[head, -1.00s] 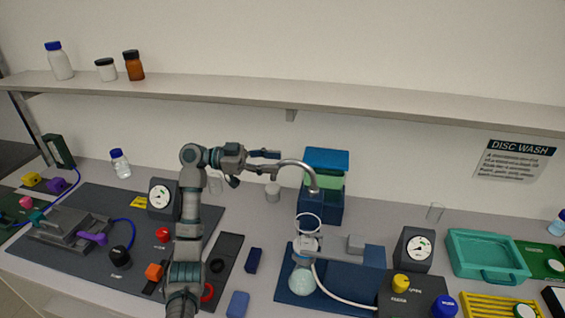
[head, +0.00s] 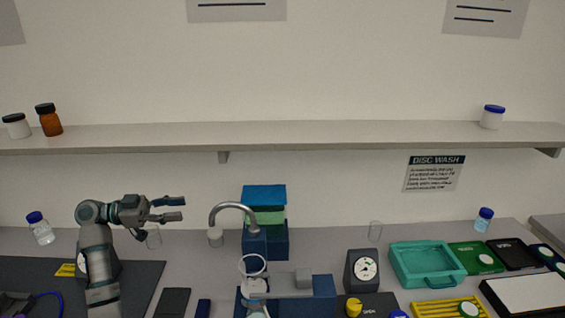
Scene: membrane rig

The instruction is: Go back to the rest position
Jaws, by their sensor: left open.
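My left gripper (head: 174,208) is open and empty. It is raised above the left part of the bench, pointing right, with its fingers apart. It is left of the curved metal spout (head: 232,207) and does not appear to touch anything. A small clear glass (head: 153,238) shows below and behind it. My left arm covers part of a dial gauge at the left. My right gripper is not in the head view.
A shelf (head: 300,136) runs along the wall with jars. A blue box (head: 265,238) stands behind the spout. A dial gauge (head: 365,270), teal tray (head: 395,262) and yellow rack (head: 440,309) are at the right. A blue-capped bottle (head: 41,230) is at the left.

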